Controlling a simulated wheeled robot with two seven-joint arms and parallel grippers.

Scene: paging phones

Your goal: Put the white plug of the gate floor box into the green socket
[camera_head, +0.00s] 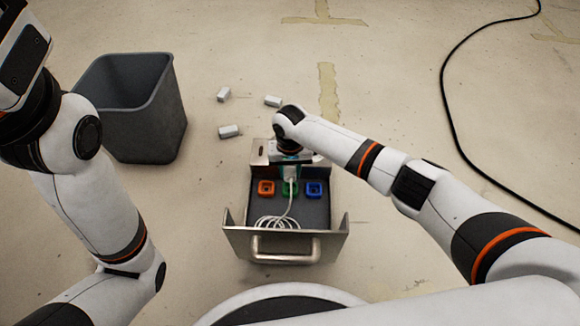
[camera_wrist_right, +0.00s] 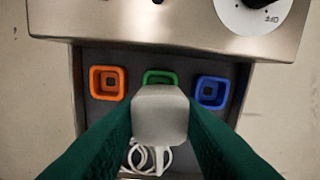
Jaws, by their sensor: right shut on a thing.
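The floor box (camera_head: 230,236) is an open metal tray with a front handle. In it, the green socket (camera_head: 284,187) sits between an orange and a blue one. In the right wrist view the green socket (camera_wrist_right: 160,76) shows only its far edge; the white plug (camera_wrist_right: 160,115) hides the rest. My right gripper (camera_wrist_right: 160,122) is shut on the plug, with green fingers on both sides. In the head view the right gripper (camera_head: 290,163) is over the green socket, and a white cord hangs from the plug. I cannot tell the gap between plug and socket. My left gripper's fingers are out of view.
The orange socket (camera_wrist_right: 107,83) and blue socket (camera_wrist_right: 211,91) flank the green one. The cord (camera_head: 276,222) lies coiled at the tray's front. A grey bin (camera_head: 150,115), several white blocks (camera_head: 229,131) and a black cable (camera_head: 445,100) are on the floor.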

